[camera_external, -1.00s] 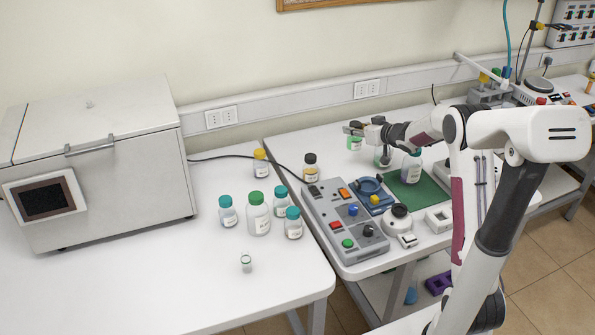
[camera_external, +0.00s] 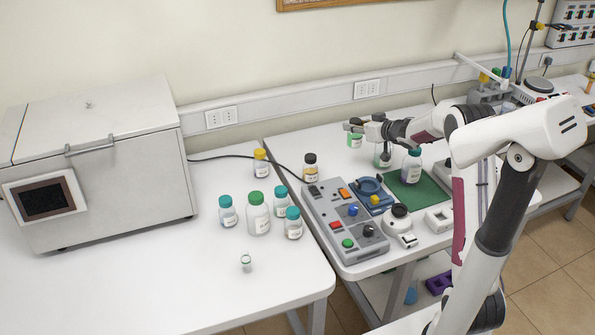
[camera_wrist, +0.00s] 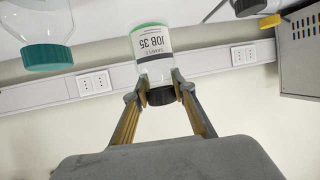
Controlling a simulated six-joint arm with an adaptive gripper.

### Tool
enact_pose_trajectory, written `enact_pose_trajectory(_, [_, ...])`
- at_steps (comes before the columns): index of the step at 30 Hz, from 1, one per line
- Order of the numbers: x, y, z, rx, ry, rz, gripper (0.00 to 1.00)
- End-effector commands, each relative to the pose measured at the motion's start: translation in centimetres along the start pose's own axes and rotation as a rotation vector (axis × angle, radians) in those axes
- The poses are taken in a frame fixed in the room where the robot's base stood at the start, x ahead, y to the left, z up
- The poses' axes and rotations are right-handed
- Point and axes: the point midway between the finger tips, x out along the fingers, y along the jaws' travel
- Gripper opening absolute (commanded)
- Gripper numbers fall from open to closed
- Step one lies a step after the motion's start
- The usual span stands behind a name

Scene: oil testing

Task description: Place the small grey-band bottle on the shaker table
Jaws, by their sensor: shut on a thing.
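My gripper (camera_external: 352,127) is at the back of the right table, shut on a small clear bottle (camera_wrist: 155,60). The fingers grip its dark cap, and the bottle appears upside down in the wrist view. Its white label reads "JOB 35" with a dark grey line, and its base end is green. In the external view its green part (camera_external: 355,141) shows just below the fingers. I cannot tell for sure which device is the shaker table.
A dark-capped bottle (camera_external: 310,167) stands left of my gripper. A teal-capped bottle (camera_external: 412,168) stands by the green mat (camera_external: 425,195). Several bottles, including a green-capped one (camera_external: 258,213), stand on the left table. A white device with a black top (camera_external: 398,218) is beside the console.

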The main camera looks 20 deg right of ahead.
Motion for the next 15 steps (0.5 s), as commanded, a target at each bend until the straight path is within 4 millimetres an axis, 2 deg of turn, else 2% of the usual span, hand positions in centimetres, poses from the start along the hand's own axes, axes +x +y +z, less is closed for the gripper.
enact_pose_trajectory(4, [-0.8,0.1,-2.0,-0.003,0.005,0.002,0.00])
enact_pose_trajectory(12, [-1.9,0.1,-4.5,-0.003,0.005,0.002,0.00])
enact_pose_trajectory(13, [-1.9,-0.2,-4.7,-0.004,0.004,-0.002,0.00])
enact_pose_trajectory(15, [-1.8,-2.0,-4.6,-0.019,0.003,-0.037,0.00])
